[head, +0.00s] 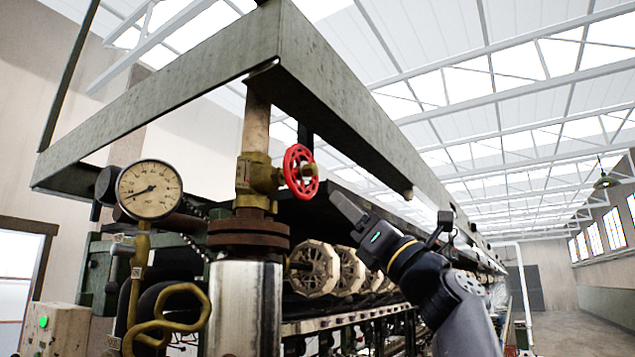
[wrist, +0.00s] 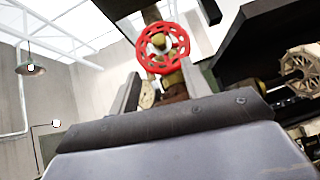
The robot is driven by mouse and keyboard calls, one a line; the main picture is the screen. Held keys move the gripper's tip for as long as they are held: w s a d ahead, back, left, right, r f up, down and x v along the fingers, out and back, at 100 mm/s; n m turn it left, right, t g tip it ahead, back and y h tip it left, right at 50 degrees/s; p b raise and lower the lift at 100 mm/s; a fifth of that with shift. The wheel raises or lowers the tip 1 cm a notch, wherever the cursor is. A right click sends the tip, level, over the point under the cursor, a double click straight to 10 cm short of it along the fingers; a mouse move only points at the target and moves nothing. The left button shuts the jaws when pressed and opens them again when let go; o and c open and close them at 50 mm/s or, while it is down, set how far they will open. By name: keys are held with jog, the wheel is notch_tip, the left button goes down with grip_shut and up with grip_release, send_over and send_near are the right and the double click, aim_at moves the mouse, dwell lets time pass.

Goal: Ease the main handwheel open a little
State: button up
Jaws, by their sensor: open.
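The main handwheel is a red spoked wheel (head: 300,171) on a brass valve (head: 258,175) set in a vertical pipe. In the head view my gripper (head: 338,200) is just to the right of the wheel, its fingers pointing at it, with a visible gap. In the wrist view the red handwheel (wrist: 162,48) shows upper centre, beyond the fingertips. My gripper (wrist: 160,85) is open there, one finger to each side below the wheel, with nothing between the fingers. The head view hides part of the far finger.
A pressure gauge (head: 150,189) on a curled brass pipe (head: 140,290) stands left of the valve. A heavy green-grey beam frame (head: 340,120) runs overhead. Wooden reels (head: 314,268) sit behind and below the wheel. An open aisle (head: 570,335) lies at right.

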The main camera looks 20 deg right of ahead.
aim_at(315, 175)
jog(key=p+x, duration=0.6)
jog(key=x, duration=0.4)
jog(key=shift+w+r, duration=0.2)
jog(key=shift+r, duration=0.05)
jog(key=c, duration=0.9)
